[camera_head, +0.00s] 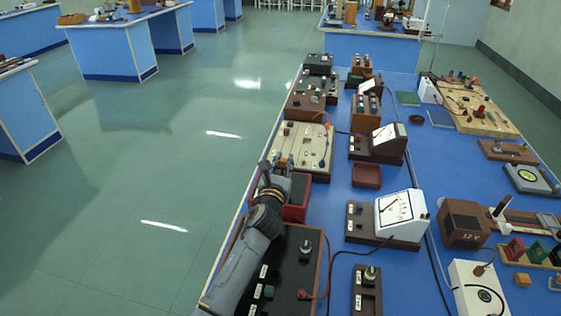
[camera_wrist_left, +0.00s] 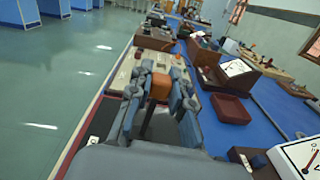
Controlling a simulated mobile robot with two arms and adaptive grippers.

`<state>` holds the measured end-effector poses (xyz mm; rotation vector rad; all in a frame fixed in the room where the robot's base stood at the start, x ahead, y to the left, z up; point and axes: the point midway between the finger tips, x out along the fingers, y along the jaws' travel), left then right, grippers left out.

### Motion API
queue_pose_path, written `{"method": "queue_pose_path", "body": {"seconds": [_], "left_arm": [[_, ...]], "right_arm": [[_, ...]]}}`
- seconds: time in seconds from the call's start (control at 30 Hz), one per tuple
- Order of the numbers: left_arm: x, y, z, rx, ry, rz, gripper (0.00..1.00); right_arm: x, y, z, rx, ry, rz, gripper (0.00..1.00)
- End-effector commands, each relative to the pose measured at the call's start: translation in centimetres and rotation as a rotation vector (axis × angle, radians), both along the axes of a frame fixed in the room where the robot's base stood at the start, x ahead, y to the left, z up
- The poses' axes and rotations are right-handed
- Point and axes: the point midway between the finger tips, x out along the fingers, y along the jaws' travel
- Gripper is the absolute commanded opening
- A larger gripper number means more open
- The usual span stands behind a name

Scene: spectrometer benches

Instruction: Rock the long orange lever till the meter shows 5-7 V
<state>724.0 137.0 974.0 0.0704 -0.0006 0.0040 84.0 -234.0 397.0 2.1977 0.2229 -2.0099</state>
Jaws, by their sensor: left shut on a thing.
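The lever's orange top (camera_wrist_left: 160,86) shows in the left wrist view between the fingers of my left gripper (camera_wrist_left: 160,88), with a dark stem below it. The gripper is shut on it. In the head view my left gripper (camera_head: 276,168) is over the left edge of the blue bench, and the lever is hidden behind it. A white meter (camera_head: 401,210) with a slanted needle stands on a brown base to the right; its reading is too small to tell. A similar meter (camera_head: 386,138) stands further back. My right gripper is not in view.
A dark red open tray (camera_head: 367,176) lies between the meters, and also shows in the left wrist view (camera_wrist_left: 231,108). A cream board (camera_head: 302,146) lies just beyond my left gripper. A black-topped box (camera_head: 292,262) with cables is near my left arm. Open floor lies left.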

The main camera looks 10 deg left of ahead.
Motion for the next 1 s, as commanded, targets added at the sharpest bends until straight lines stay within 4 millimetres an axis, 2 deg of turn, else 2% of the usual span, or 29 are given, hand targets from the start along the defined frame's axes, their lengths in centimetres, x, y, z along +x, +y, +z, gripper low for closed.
{"method": "queue_pose_path", "body": {"seconds": [0.5, 1.0], "left_arm": [[0.0, -3.1, -0.7, 0.348, 0.003, 0.0, 0.0], [0.0, -4.1, -1.3, 0.455, 0.004, 0.0, 0.0]], "right_arm": [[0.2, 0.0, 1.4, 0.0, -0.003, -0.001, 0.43], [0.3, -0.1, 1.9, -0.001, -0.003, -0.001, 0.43]]}}
